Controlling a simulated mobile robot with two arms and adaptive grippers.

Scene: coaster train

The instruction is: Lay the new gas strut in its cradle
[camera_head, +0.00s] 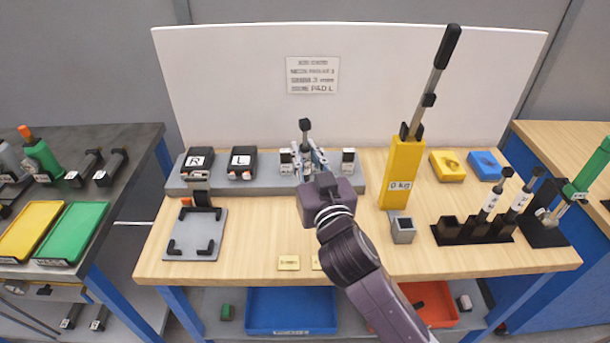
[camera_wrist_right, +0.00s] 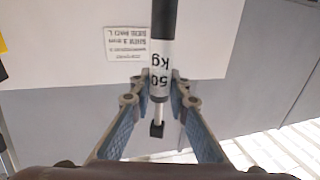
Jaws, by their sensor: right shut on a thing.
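My right gripper (camera_head: 306,162) is over the middle of the bench, in front of a long grey base. It is shut on a gas strut (camera_head: 305,127) with a black body. In the right wrist view (camera_wrist_right: 160,102), the strut (camera_wrist_right: 160,85) lies between the blue-padded fingers; its white label reads 50 kg, upside down, and a thin rod ends in a dark tip. Two small blocks with white labels, left (camera_head: 285,160) and right (camera_head: 348,160), stand on the base and look like the cradle. My gripper partly hides the space between them. My left gripper is not in view.
Black R (camera_head: 198,160) and L (camera_head: 242,162) pads sit on the base's left. A yellow 0 kg tester (camera_head: 402,172) with a tall lever stands right. A black rack (camera_head: 472,236) holds two labelled struts. A grey clamp plate (camera_head: 195,240) lies left. The front middle is mostly clear.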

